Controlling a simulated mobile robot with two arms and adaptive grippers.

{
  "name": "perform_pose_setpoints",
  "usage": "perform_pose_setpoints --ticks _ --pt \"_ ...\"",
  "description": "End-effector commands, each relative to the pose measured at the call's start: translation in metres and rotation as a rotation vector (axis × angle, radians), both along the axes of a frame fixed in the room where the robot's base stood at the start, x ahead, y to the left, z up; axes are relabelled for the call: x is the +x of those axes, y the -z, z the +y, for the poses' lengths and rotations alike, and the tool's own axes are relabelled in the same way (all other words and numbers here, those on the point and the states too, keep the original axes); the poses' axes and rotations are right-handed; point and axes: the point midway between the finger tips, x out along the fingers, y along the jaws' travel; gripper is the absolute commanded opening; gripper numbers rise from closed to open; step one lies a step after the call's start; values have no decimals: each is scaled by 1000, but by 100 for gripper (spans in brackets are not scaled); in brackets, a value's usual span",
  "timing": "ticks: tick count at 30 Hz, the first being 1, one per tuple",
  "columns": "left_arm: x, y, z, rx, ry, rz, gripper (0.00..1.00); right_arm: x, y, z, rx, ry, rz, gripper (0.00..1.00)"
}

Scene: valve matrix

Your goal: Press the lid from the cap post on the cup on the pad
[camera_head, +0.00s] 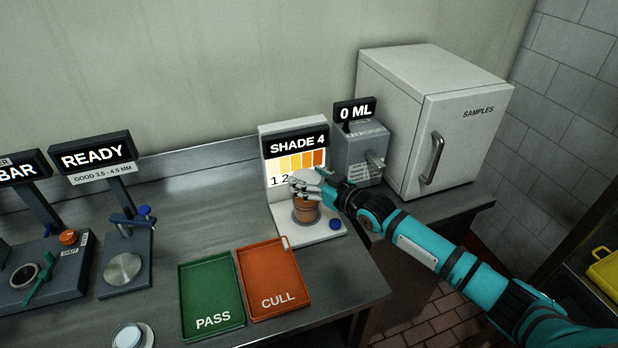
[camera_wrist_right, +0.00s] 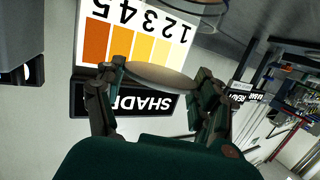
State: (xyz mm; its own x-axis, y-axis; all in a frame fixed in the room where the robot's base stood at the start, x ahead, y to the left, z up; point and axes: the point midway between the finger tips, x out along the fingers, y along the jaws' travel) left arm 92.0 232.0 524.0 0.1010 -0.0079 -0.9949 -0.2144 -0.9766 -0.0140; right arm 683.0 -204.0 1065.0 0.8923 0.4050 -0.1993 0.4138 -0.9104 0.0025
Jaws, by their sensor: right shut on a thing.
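An orange-brown cup (camera_head: 306,210) stands upright on the white pad (camera_head: 324,230) in front of the SHADE 4 panel. My right gripper (camera_head: 310,184) is directly above the cup in the head view. It is shut on a pale round lid (camera_head: 304,175), which is roughly level. In the right wrist view the lid (camera_wrist_right: 160,78) shows as a pale disc edge between the two fingertips. The fingers hide part of the cup's top, so I cannot tell whether the lid touches the rim. My left gripper is not in view.
A 0 ML dispenser (camera_head: 358,158) and a white SAMPLES fridge (camera_head: 385,85) stand close behind and right. Green PASS (camera_head: 208,275) and orange CULL (camera_head: 262,270) trays lie in front left. A round white-topped piece (camera_head: 128,337) sits at the bottom left. Bare metal counter shows between.

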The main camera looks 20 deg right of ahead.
Motion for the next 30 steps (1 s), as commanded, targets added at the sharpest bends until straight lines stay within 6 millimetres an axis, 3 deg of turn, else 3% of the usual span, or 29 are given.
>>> perform_pose_setpoints --ticks 15,30 --pt "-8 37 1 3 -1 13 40 0 43 0 0 0 1 56" --pt "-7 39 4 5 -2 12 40 0 46 0 0 0 0 56"
